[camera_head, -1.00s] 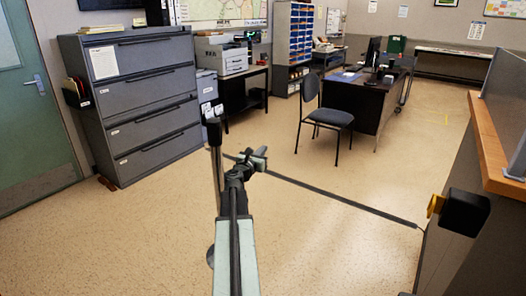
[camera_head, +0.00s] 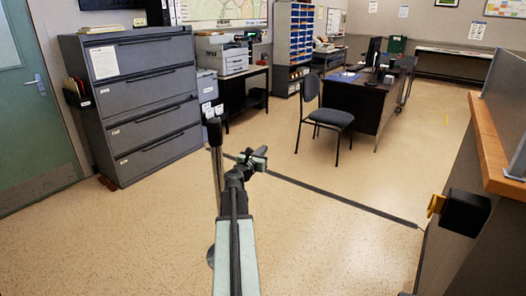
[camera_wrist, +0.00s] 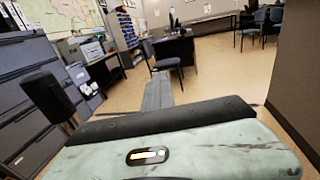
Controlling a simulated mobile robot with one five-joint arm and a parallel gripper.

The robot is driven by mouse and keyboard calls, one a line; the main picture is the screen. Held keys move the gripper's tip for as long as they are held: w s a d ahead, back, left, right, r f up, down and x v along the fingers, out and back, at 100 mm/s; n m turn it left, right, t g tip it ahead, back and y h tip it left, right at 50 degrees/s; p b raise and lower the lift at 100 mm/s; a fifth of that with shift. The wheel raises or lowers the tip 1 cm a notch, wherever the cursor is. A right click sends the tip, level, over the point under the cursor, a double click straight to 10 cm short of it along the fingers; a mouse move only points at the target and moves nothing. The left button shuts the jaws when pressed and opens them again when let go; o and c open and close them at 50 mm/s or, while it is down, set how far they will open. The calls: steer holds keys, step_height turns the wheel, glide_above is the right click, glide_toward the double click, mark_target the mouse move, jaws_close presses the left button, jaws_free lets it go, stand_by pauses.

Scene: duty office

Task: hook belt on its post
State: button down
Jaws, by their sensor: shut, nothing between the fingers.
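The post (camera_head: 216,165) is a metal pole with a black head, standing just left of my arm. The post shows at the left of the wrist view with its black head (camera_wrist: 46,98). The belt (camera_head: 340,195) is a long dark grey strap. My gripper (camera_head: 261,157) is shut and empty, right of the post head and in front of the belt in the picture. I cannot tell whether it touches the belt.
A black box with a yellow part (camera_head: 464,212) is on the side of the wood-topped counter (camera_head: 490,145) at right. A grey filing cabinet (camera_head: 135,105) stands at left. A chair (camera_head: 328,115) and a desk (camera_head: 360,98) stand farther back. The floor between is clear.

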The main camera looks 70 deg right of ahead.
stand_by(0.4)
steer(key=c, duration=1.5)
jaws_free()
steer(key=shift+c, duration=0.2)
steer(key=shift+a, duration=0.1)
steer(key=a, duration=0.7)
steer(key=shift+w+a, duration=0.25)
steer(key=shift+a, duration=0.1)
